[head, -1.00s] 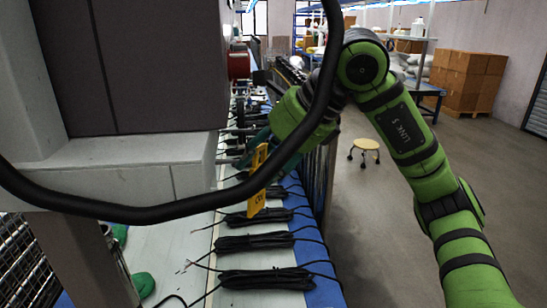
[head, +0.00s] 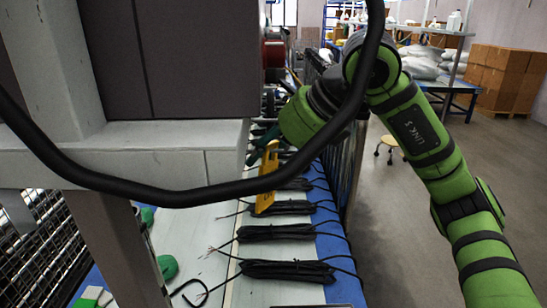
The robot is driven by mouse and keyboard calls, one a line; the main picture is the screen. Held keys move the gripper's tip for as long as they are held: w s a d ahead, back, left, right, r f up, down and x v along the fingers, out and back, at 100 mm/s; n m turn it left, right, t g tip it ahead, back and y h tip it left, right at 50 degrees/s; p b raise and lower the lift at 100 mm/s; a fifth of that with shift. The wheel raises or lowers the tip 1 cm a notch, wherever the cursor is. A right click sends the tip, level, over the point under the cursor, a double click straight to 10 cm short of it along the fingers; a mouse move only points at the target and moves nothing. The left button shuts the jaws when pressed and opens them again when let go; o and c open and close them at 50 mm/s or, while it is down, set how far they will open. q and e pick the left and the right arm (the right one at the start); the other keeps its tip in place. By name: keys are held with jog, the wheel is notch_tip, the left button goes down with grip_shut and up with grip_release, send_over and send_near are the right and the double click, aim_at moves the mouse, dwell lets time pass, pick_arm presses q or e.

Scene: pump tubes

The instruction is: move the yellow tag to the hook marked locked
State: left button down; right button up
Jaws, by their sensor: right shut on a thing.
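The yellow tag (head: 266,200) is a flat, narrow plate hanging nearly upright, crossed by the thick black cable in front of it. My right gripper (head: 268,148) is shut on its upper end and holds it over the strip of cable bundles. The gripper's dark fingers are small and partly hidden. I cannot make out a hook marked locked. My left gripper is not in view.
A thick black cable (head: 185,197) loops across the near view. A grey machine housing (head: 195,60) stands at left. Black cable bundles (head: 288,270) lie along the bench (head: 205,225). A stool (head: 388,146) stands on the open floor at right.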

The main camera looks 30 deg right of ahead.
dwell(0.3)
jog(key=o, duration=1.2)
jog(key=v, duration=1.2)
